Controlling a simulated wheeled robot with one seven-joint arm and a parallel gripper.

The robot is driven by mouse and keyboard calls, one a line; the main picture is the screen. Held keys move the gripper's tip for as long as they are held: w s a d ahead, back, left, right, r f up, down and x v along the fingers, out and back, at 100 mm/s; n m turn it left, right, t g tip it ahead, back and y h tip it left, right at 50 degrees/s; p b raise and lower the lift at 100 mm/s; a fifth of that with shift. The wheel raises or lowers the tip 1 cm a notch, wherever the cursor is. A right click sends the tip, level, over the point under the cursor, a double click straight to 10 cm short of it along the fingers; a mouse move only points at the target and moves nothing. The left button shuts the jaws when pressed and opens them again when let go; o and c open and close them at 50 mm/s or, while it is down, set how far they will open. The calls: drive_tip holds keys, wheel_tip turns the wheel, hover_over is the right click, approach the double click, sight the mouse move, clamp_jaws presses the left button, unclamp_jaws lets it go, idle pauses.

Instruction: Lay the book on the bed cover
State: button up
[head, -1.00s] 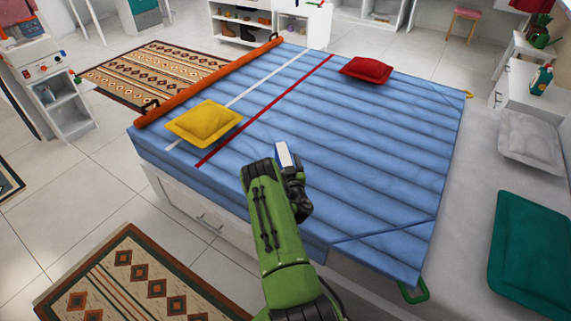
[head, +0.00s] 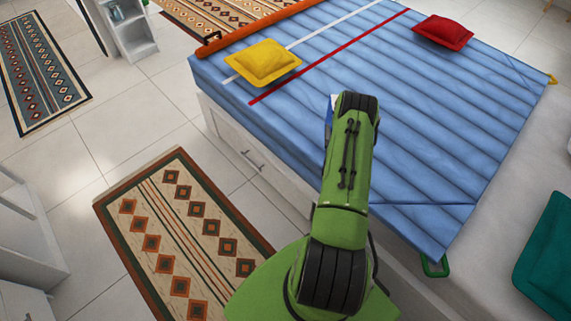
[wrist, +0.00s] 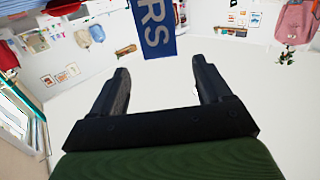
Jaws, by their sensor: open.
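The book shows in the wrist view as a dark blue panel (wrist: 155,28) with large white letters, just beyond my fingertips. In the head view only a small white and blue piece of the book (head: 330,108) shows beside my arm, over the near edge of the bed cover. My gripper (wrist: 162,72) is open, with nothing seen between its fingers. In the head view it is hidden behind my arm. The blue quilted bed cover (head: 425,110) lies over the bed. I cannot tell whether the book touches the cover.
A yellow cushion (head: 262,62) lies at the cover's left, and a red cushion (head: 443,32) at the far right. A red stripe (head: 330,55) and a white stripe cross the cover. A green cushion (head: 548,262) is at the right. The cover's right middle is clear.

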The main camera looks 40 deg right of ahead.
drive_tip(key=w+a+r+g, duration=0.1)
drive_tip(key=w+r, duration=0.3)
drive_tip(key=r, duration=0.3)
drive_tip(key=w+r+g, duration=0.1)
drive_tip(key=w+r, duration=0.3)
drive_tip(key=r, duration=0.3)
drive_tip(key=a+r+g+y, duration=0.2)
drive_tip(key=a+r+y, duration=0.2)
drive_tip(key=a+r, duration=0.75)
drive_tip(key=s+a+r+n+g+y, duration=0.1)
drive_tip(key=s+a+r+n+y, duration=0.15)
drive_tip(key=s+a, duration=0.45)
drive_tip(key=s+a+r+n+y, duration=0.2)
drive_tip(key=s+a+y, duration=0.1)
drive_tip(key=a, duration=0.8)
drive_tip(key=s+a+n+g+y, duration=0.2)
drive_tip(key=s+a, duration=0.5)
drive_tip(key=s, duration=0.5)
drive_tip(key=shift+s+a+f+n, duration=0.2)
drive_tip(key=shift+s+f+n, duration=0.15)
drive_tip(key=shift+n, duration=0.5)
